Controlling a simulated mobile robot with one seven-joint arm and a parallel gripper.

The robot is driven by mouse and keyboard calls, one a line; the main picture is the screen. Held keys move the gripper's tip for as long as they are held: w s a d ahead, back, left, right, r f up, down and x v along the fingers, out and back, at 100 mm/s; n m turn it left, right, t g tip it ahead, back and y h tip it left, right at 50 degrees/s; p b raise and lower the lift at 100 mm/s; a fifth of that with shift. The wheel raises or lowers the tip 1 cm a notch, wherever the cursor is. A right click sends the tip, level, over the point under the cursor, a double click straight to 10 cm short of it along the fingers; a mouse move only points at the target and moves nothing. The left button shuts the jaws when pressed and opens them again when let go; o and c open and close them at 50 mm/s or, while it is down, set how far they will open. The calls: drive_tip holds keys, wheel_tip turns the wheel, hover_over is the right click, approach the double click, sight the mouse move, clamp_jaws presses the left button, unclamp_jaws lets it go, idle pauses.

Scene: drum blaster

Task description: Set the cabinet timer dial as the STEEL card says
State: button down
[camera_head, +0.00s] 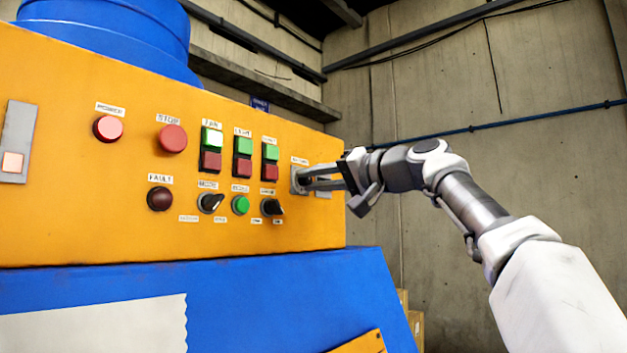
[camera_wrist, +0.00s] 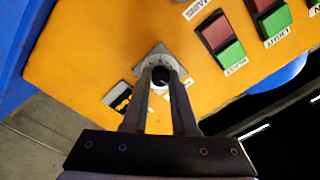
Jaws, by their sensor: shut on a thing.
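The cabinet timer dial is a dark knob (camera_wrist: 160,76) on a pale square plate with marks around it. In the wrist view my gripper (camera_wrist: 160,80) is shut on this knob, with one finger on each side. The dial's exact setting cannot be read. In the head view my gripper (camera_head: 304,180) reaches the dial plate (camera_head: 296,180) at the right end of the orange panel, and the fingers hide most of the dial. No card reading STEEL can be made out in either view.
The orange panel (camera_head: 80,200) carries paired green and red buttons (camera_head: 243,157), a red STOP button (camera_head: 173,139), a FAULT lamp (camera_head: 160,199) and black selector knobs (camera_head: 211,202) close left of my gripper. A small display (camera_wrist: 120,98) sits beside the dial. Open space lies right of the cabinet.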

drive_tip(key=c, duration=0.7)
unclamp_jaws()
drive_tip(key=b+v, duration=0.5)
drive_tip(key=v, duration=1.2)
drive_tip(key=shift+s+b, duration=0.25)
drive_tip(key=shift+b, duration=0.1)
drive_tip(key=shift+d, duration=0.1)
